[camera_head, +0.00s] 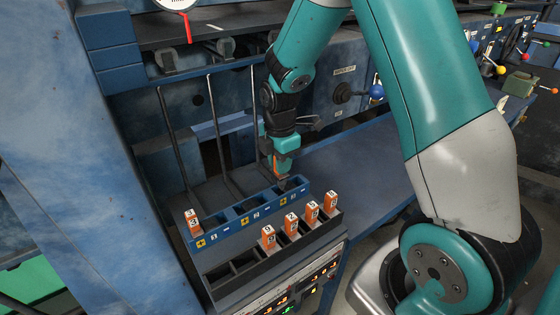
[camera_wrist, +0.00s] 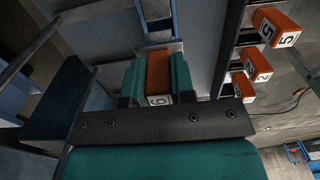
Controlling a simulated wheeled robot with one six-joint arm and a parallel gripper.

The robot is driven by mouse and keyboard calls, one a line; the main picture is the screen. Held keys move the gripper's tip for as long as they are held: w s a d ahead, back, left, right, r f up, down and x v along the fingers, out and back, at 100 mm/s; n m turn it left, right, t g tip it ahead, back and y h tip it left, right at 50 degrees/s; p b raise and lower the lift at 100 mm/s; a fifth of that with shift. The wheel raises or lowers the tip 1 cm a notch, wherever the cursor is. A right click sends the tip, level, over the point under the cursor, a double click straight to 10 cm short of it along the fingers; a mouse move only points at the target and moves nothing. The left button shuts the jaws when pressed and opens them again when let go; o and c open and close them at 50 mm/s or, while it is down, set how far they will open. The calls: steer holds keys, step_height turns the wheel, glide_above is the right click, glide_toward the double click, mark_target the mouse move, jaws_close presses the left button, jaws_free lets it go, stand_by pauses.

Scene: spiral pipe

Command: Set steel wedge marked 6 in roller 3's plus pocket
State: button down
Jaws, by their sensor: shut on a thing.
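My gripper (camera_head: 283,168) is shut on the orange-and-steel wedge marked 6 (camera_head: 281,162). In the wrist view the wedge (camera_wrist: 158,72) sits between the two teal fingers (camera_wrist: 158,80), its 6 facing the camera. In the head view the gripper is at the right end of the blue pocket block (camera_head: 233,234), by roller 3's labels. Roller 3's plus label (camera_head: 283,201) is on the block's front face. The wedge's lower end is close to the pockets there; whether it is inside one cannot be told.
A wedge marked 3 (camera_head: 193,222) stands in the block's left end, by roller 1's plus label. Several orange wedges (camera_head: 291,224) stand in the dark front rack (camera_head: 225,283), whose left slots look empty. Thin upright rods (camera_head: 223,135) rise behind the block.

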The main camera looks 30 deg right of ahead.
mark_target(280, 178)
steer(key=shift+f+b, duration=1.95)
steer(key=shift+f, duration=0.85)
steer(key=c, duration=0.9)
jaws_free()
step_height(280, 178, up, 18)
steer(key=b, duration=0.3)
steer(key=shift+f, duration=0.2)
steer(key=s+a+f+m+y+b, duration=0.1)
steer(key=s+a+m, duration=0.2)
steer(key=s+a, duration=0.2)
steer(key=s+a+f+m+y+b, duration=0.1)
steer(key=s+a+m, duration=0.3)
steer(key=s, duration=0.6)
steer(key=s+a+f+m+y+b, duration=0.1)
steer(key=s+a+f+m+y, duration=0.1)
steer(key=s+a+m, duration=0.2)
steer(key=shift+s+a+f+b, duration=0.2)
steer(key=shift+s+a, duration=0.75)
steer(key=shift+a, duration=0.15)
steer(key=shift+s+a+f+b, duration=0.15)
steer(key=shift+s+a+f, duration=0.05)
steer(key=shift+s+a, duration=0.8)
